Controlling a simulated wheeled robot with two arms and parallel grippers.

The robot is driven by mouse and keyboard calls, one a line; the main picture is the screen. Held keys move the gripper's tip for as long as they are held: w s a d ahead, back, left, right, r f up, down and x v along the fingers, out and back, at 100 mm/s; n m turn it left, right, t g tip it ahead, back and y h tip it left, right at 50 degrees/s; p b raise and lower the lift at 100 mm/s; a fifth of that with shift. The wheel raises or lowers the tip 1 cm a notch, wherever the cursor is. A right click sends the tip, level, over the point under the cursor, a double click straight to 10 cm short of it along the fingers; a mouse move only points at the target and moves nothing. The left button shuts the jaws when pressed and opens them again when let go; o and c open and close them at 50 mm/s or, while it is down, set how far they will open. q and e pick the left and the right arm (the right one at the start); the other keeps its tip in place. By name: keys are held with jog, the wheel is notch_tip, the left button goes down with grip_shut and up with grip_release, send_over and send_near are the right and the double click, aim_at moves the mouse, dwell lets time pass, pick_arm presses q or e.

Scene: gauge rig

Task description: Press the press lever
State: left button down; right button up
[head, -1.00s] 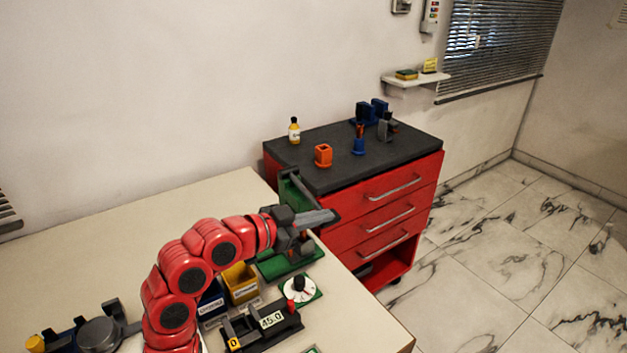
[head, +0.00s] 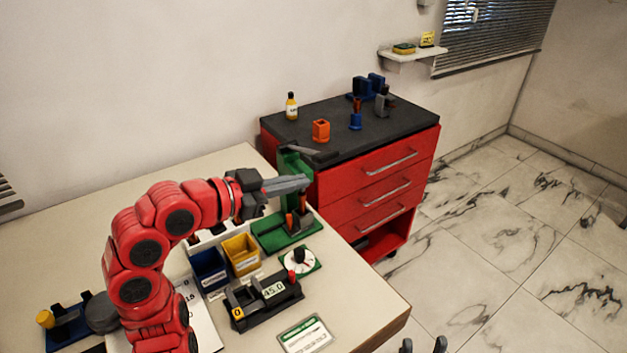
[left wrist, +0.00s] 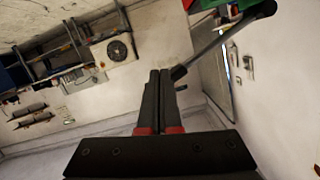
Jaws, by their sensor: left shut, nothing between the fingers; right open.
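The press (head: 270,232) has a green base and a green upright at the back right of the table. Its dark lever (head: 312,151) sticks out from the top of the upright to the right, nearly level. My left gripper (head: 306,182) is shut and empty, in front of the upright and below the lever in the head view. In the left wrist view the lever (left wrist: 228,40) slants down from upper right to behind the shut fingertips (left wrist: 160,72); I cannot tell whether they touch. My right gripper (head: 424,345) shows only its separated fingertips at the bottom edge.
Blue (head: 208,268) and yellow (head: 241,252) bins, a dial (head: 299,261) and a black gauge reading 45.0 (head: 265,300) stand in front of the press. A red cabinet (head: 375,185) adjoins behind right. A green-edged card (head: 304,335) lies at the front.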

pick_arm(q)
jog(key=shift+v, duration=1.8)
jog(key=shift+r, duration=0.1)
